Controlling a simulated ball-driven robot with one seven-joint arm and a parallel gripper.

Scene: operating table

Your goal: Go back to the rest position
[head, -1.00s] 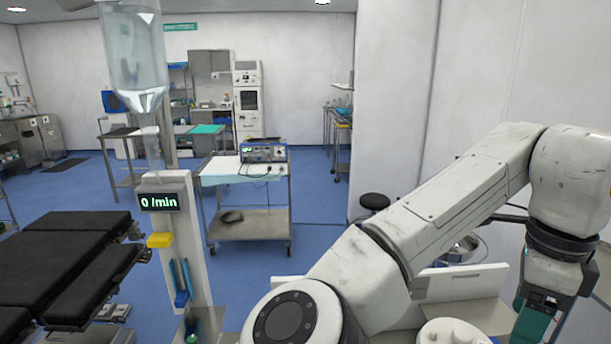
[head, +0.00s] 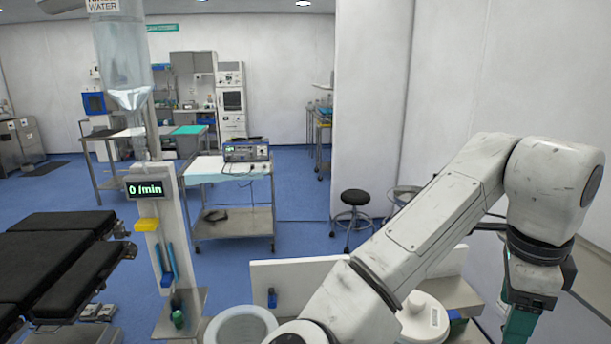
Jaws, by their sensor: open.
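My white arm rises from the bottom middle, bends at the upper right and hangs down at the right side. My gripper (head: 520,325) is at its end in the lower right corner, dark and teal, pointing down. It is open; its fingertips are cut off by the lower picture edge. I see nothing held in the part that shows.
An infusion stand with a "0 /min" display (head: 146,189) and a black operating table (head: 55,262) are at left. A trolley with a monitor (head: 246,151) and a black stool (head: 355,198) stand beyond. Blue floor (head: 300,235) is free between them. A white wall is at right.

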